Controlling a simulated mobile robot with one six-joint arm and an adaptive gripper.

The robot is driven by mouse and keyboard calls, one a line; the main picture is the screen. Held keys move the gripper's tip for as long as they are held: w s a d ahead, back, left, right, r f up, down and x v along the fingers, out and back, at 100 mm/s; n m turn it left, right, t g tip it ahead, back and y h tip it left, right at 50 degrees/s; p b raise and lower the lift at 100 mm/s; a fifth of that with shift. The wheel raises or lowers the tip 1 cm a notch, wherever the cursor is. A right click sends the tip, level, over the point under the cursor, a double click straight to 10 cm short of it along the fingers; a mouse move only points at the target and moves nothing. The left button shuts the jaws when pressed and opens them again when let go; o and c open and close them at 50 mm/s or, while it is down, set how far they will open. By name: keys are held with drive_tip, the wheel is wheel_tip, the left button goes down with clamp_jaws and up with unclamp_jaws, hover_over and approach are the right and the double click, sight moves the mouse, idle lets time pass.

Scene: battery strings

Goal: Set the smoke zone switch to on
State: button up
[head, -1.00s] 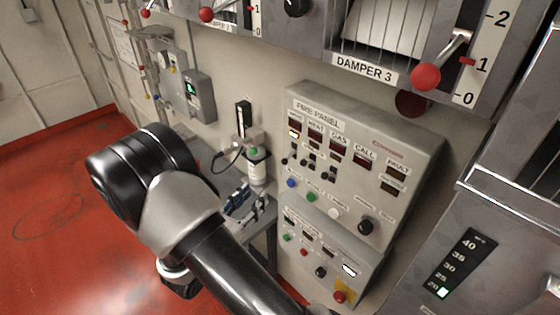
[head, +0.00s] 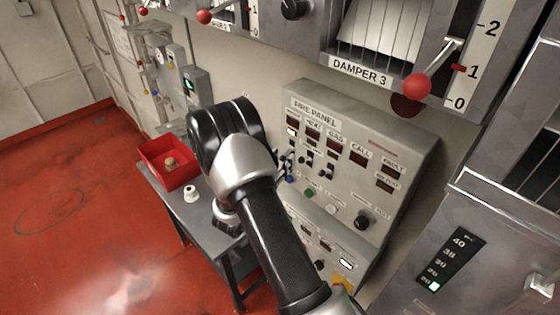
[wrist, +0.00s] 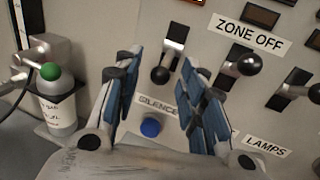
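The fire panel (head: 400,165) fills the middle right of the head view. Its small column labels are too small to read there. In the wrist view, the leftmost toggle switch (wrist: 173,45) has a black slot and a ball-ended lever hanging down. It stands left of the ZONE OFF label; I cannot read a smoke label on it. My gripper (wrist: 158,68) is open and empty, its blue-padded fingers framing the area just below this switch. The lever ball lies between the fingertips in the picture; contact cannot be told. In the head view my arm hides most of the gripper.
Two more ball levers (wrist: 240,66) stand right of the right finger. A blue button (wrist: 150,127) under the SILENCE label lies between the fingers. A red tray (head: 182,178) sits on the side table.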

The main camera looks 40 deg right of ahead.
drive_tip(key=shift+c, duration=0.5)
clamp_jaws()
drive_tip(key=shift+r, duration=0.1)
wheel_tip(320, 180, up, 6)
drive_tip(key=f+m+g+y+p, duration=0.1)
drive_tip(key=m+g+y+p, duration=0.1)
drive_tip(key=y+p, duration=0.6)
hover_over(281, 160)
drive_tip(key=b, duration=0.1)
drive_tip(key=shift+s+r+y, duration=0.1)
drive_tip(key=shift+r+y, duration=0.15)
drive_tip(key=shift+y, duration=0.45)
drive_tip(key=shift+o, duration=0.5)
unclamp_jaws()
